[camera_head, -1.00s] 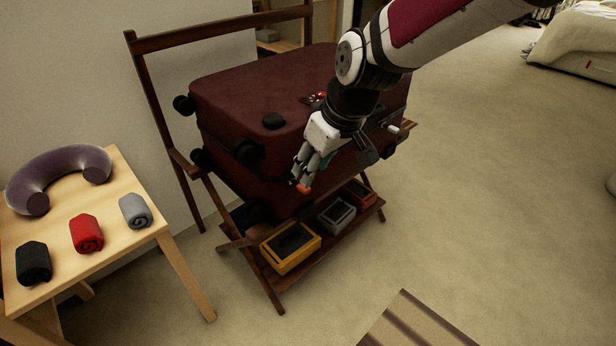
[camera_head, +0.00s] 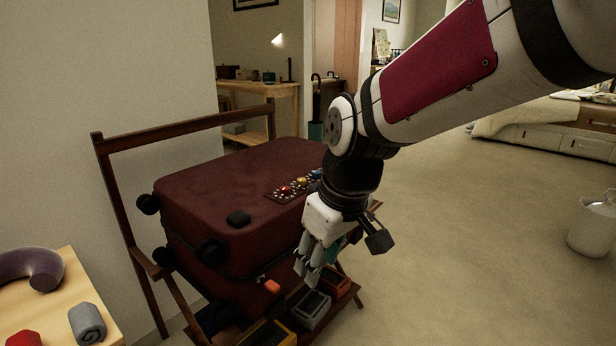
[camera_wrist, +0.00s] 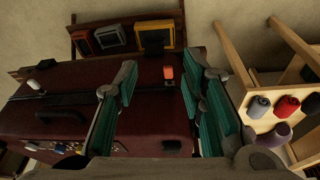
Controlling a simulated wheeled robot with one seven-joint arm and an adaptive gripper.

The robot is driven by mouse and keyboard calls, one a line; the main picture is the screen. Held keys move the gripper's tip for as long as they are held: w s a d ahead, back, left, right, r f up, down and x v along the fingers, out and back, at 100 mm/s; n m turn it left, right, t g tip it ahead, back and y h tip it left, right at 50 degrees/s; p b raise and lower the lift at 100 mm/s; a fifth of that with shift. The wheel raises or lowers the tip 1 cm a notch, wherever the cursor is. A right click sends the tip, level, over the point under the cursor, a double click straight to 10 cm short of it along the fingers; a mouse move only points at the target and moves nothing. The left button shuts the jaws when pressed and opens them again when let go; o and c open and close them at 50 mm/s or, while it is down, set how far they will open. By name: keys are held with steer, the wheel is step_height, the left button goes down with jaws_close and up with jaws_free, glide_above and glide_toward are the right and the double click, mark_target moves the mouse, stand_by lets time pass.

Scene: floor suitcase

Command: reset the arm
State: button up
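My gripper (camera_head: 308,272) hangs fingers-down at the front right side of the dark red suitcase (camera_head: 235,185). In the wrist view my gripper (camera_wrist: 160,78) shows its teal-padded fingers spread wide with nothing between them. The suitcase (camera_wrist: 60,100) lies closed on a dark wooden rack (camera_head: 170,128). A small orange-red piece (camera_head: 272,286) is on the suitcase's front edge, left of my fingers and apart from them in the head view. It also shows in the wrist view (camera_wrist: 168,73), in the gap between the finger lines. My forearm hides part of the suitcase's right end.
Yellow (camera_head: 262,336), grey (camera_head: 311,311) and red (camera_head: 334,283) bins sit on the rack's lower shelf. A light wooden table (camera_head: 75,290) at left holds a neck pillow (camera_head: 32,266) and rolled cloths. A bucket (camera_head: 592,226) stands at right. The floor between is clear.

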steer(key=s+d+r+m+g+h, duration=0.1)
steer(key=s+d+m, duration=0.2)
steer(key=s+d, duration=0.45)
steer(key=s+d+m+g, duration=0.1)
steer(key=s+d+m, duration=0.25)
steer(key=s, duration=0.75)
steer(key=s+d+r+m+h, duration=0.1)
steer(key=s+d+m, duration=0.2)
steer(key=s+d, duration=0.5)
step_height(320, 180, up, 34)
steer(key=t+p, duration=0.3)
steer(key=p, duration=3)
steer(key=shift+s+a+r+n+t, duration=0.2)
steer(key=shift+a+n+t, duration=0.15)
steer(key=shift+t, duration=0.05)
steer(key=shift+a, duration=0.1)
